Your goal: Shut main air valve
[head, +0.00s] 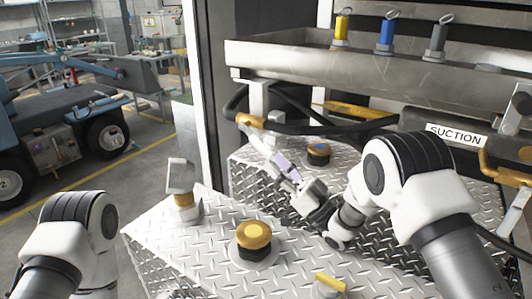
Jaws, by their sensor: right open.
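No label reading main air valve shows, so I cannot tell which fitting is it. A yellow fitting (249,120) sits by the grey post and black hose, under the left end of the metal tray. My right gripper (276,154) is open, reaching up and left over the tread plate, its fingertips just below and right of that fitting. I cannot tell whether they touch it. A yellow bar (357,110) lies behind the hoses, and a small yellow handle (330,282) stands at the bottom. My left arm is at lower left, its gripper out of view.
A yellow-topped cap (254,235) and a grey block on a post (181,178) stand on the tread plate. The metal tray (290,55) overhangs the back. A SUCTION label (456,134) is at right.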

